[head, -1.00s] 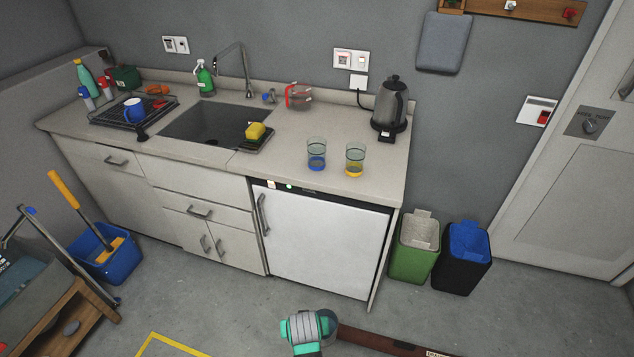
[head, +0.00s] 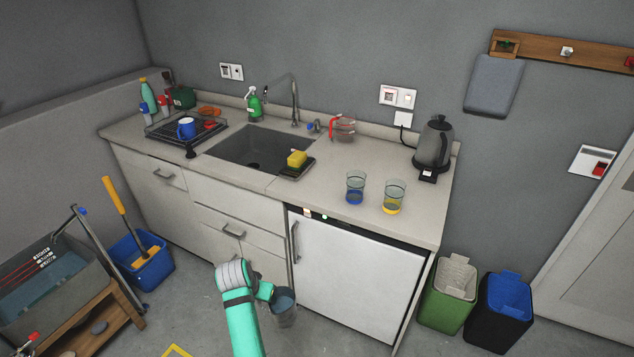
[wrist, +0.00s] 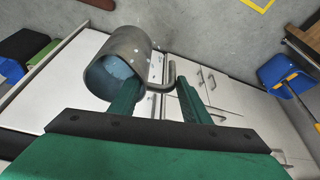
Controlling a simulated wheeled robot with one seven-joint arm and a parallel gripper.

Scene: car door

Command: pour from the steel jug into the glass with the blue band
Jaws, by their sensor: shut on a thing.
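The steel jug (head: 284,310) is in front of the counter cabinets, below counter height, in the head view. In the wrist view the jug (wrist: 130,50) shows its round mouth with something bluish inside. My gripper (head: 266,292) is shut on the jug; in the wrist view its fingers (wrist: 155,95) stand either side of the handle. The glass with the blue band (head: 355,189) stands upright on the counter, up and to the right of the jug. A similar glass with a yellow band (head: 394,198) stands to its right.
The counter (head: 320,208) also holds a kettle (head: 434,145), a measuring jug (head: 342,128), a yellow sponge (head: 297,159) by the sink (head: 250,150), a tap and a dish rack. Counter around the glasses is clear. Two bins (head: 450,295) (head: 497,313) stand on the right.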

